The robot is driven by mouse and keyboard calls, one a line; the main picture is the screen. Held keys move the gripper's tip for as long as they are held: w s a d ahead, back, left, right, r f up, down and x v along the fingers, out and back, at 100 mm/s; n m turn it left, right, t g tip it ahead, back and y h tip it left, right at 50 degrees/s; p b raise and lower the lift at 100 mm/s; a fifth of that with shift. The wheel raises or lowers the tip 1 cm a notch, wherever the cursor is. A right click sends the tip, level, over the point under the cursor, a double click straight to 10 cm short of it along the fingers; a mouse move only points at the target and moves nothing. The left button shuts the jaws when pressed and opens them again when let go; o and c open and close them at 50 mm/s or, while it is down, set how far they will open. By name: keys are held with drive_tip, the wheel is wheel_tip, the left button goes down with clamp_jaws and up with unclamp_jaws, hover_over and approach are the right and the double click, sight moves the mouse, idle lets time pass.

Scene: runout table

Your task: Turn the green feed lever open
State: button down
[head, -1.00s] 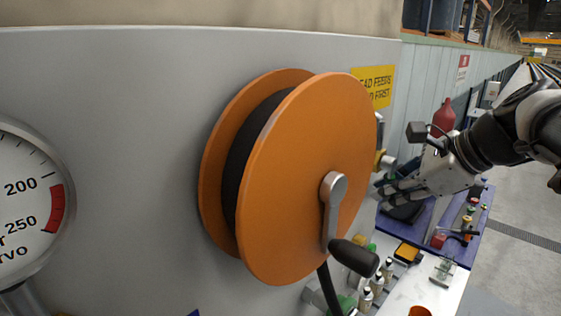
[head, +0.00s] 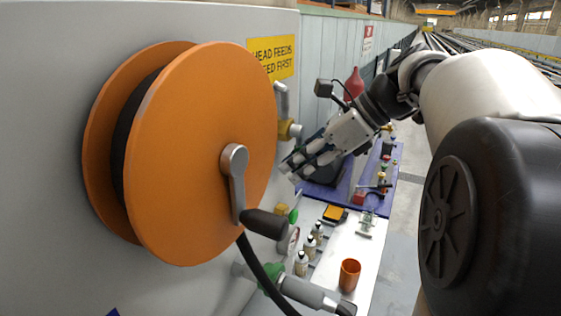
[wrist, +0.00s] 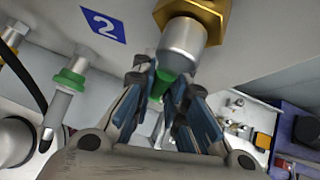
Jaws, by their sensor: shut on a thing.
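In the wrist view, the fingers of my gripper (wrist: 165,88) are closed around a green lever (wrist: 161,84), just below a steel valve body (wrist: 182,45) with a brass hex collar (wrist: 192,14). Only a small part of the green lever shows between the fingers; the rest is hidden. In the head view my gripper (head: 291,166) is at the right edge of the orange hose reel, beneath a brass fitting (head: 289,130) on the wall panel. The held lever cannot be made out there.
The orange reel (head: 205,110) with its crank handle (head: 264,222) stands close left of my gripper. A black hose (head: 262,272) hangs below it. Bottles (head: 301,263) and an orange cup (head: 349,274) stand on the bench. A blue "2" plate (wrist: 103,24) is on the panel.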

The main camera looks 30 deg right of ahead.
drive_tip(key=c, duration=1.6)
unclamp_jaws()
drive_tip(key=v, duration=1.2)
drive_tip(key=shift+s, duration=0.1)
